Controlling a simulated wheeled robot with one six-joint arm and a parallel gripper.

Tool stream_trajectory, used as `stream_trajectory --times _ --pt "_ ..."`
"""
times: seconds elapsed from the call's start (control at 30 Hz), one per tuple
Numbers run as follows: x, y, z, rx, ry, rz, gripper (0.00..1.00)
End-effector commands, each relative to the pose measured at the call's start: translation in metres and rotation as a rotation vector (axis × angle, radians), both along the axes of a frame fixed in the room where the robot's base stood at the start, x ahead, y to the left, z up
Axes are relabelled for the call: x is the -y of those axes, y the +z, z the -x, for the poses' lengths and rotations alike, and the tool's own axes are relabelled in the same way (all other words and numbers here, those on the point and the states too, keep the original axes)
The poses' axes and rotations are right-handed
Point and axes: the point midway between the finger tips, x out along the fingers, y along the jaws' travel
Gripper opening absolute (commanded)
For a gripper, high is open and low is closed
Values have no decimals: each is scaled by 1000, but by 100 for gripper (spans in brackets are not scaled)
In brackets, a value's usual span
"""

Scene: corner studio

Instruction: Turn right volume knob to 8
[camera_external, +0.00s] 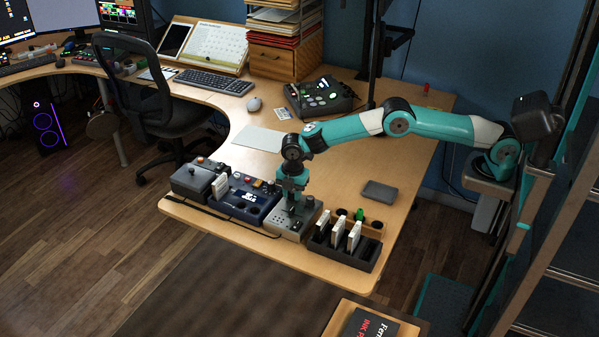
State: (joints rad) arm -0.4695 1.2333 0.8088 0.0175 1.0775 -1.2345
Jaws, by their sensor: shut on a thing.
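My gripper (290,203) points down over the grey control box (283,224) near the front edge of the desk. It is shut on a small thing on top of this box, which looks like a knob. The fingers hide most of it, so its pointer and any number marks cannot be read. The grey box stands between a dark blue panel on its left and a black rack on its right. Small dark parts show on its top beside the fingers.
The dark blue panel (243,204) and a grey joystick box (190,182) stand left. A black slotted rack (342,254) holding white cards stands right, close to my gripper. A grey tray (380,192) lies behind it. The desk (345,160) is clear behind my gripper.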

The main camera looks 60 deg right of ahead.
Motion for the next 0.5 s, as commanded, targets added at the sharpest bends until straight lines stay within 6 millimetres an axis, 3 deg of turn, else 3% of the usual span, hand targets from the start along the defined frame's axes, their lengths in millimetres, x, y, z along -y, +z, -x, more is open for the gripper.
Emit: stream_trajectory --times 0.5 --pt "-1 1 -1 2 -490 -1 5"
